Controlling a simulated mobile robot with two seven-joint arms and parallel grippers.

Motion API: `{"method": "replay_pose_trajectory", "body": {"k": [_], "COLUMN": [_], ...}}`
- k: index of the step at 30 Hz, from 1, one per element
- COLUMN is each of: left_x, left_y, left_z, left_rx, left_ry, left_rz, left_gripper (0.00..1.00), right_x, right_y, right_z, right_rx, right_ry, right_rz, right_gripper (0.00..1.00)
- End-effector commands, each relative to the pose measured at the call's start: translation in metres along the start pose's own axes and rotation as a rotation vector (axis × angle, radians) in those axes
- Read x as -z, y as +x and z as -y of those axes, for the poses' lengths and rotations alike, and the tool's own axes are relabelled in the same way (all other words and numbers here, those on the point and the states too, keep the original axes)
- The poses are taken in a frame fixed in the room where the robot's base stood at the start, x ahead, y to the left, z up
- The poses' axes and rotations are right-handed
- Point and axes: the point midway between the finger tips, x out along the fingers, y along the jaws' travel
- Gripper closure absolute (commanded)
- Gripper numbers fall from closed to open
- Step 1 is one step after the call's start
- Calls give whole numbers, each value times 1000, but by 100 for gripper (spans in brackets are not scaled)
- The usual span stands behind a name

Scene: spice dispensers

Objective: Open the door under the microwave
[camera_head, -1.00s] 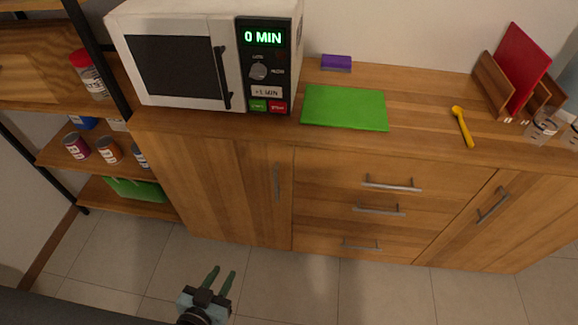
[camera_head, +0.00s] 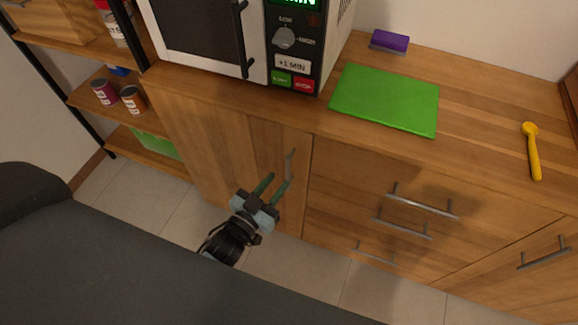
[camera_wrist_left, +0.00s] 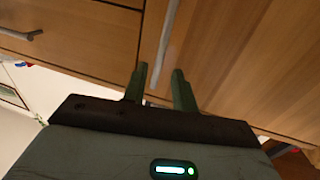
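The microwave (camera_head: 205,40) stands on the wooden counter. Below it is a closed wooden cabinet door (camera_head: 215,140) with a vertical metal handle (camera_head: 290,163) near its right edge. My left gripper (camera_head: 277,184) is in front of the door, its two green fingers apart and pointing at the handle. In the left wrist view the handle (camera_wrist_left: 166,38) runs up from between the open fingers (camera_wrist_left: 160,84). The fingers are open; I cannot tell whether they touch the handle. My right gripper is not in view.
Drawers with bar handles (camera_head: 422,206) are right of the door. A green board (camera_head: 386,100), a purple sponge (camera_head: 389,41) and a yellow spoon (camera_head: 532,150) lie on the counter. Open shelves with cans (camera_head: 131,99) stand at the left. Tiled floor lies below.

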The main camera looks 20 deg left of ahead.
Motion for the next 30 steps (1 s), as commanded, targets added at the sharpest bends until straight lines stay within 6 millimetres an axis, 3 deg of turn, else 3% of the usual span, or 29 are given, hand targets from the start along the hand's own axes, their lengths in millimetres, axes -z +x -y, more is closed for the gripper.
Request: {"method": "replay_pose_trajectory", "body": {"k": [6, 12, 23, 30], "left_x": [0, 0, 0, 0], "left_y": [35, 56, 62, 62], "left_z": [0, 0, 0, 0], "left_rx": [0, 0, 0, 0], "left_ry": [-1, -1, -1, -1], "left_rz": [-1, 1, 1, 1], "left_gripper": [72, 72, 72, 100], "right_x": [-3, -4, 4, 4], "right_y": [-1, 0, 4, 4], "right_z": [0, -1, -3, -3], "right_rx": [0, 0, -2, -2], "right_ry": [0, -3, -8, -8], "right_rz": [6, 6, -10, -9], "right_gripper": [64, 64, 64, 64]}}
